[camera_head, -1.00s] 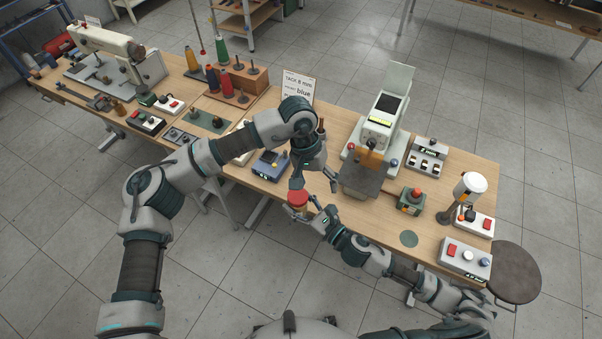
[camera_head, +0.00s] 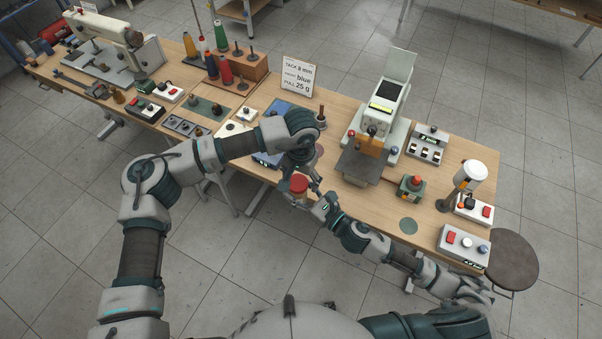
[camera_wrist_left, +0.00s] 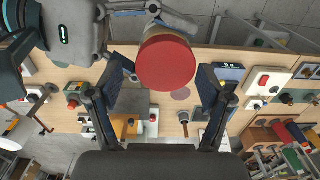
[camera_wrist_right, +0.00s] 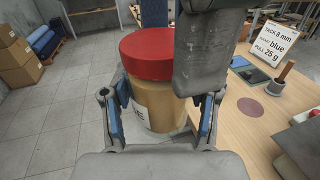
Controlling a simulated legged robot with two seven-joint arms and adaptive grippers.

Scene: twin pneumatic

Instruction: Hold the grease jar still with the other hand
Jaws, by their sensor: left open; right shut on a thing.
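The grease jar has a red lid (camera_head: 299,183) and a tan body, which shows in the right wrist view (camera_wrist_right: 155,100). It is held upright near the front edge of the bench. My right gripper (camera_wrist_right: 165,115) is shut on the jar body, with blue pads on either side. My left gripper (camera_wrist_left: 155,85) is open, its two fingers apart. The red lid also shows in the left wrist view (camera_wrist_left: 167,63), toward the top, between and beyond the fingertips. I cannot tell whether the left fingers touch the jar. Part of the jar is hidden by my left arm in the right wrist view.
The wooden bench (camera_head: 335,215) carries a white press machine (camera_head: 383,115), a green box with a red button (camera_head: 411,188) and a sign (camera_head: 298,76). Thread cones (camera_head: 222,65) stand at the back left. A round stool (camera_head: 511,260) stands at the right end.

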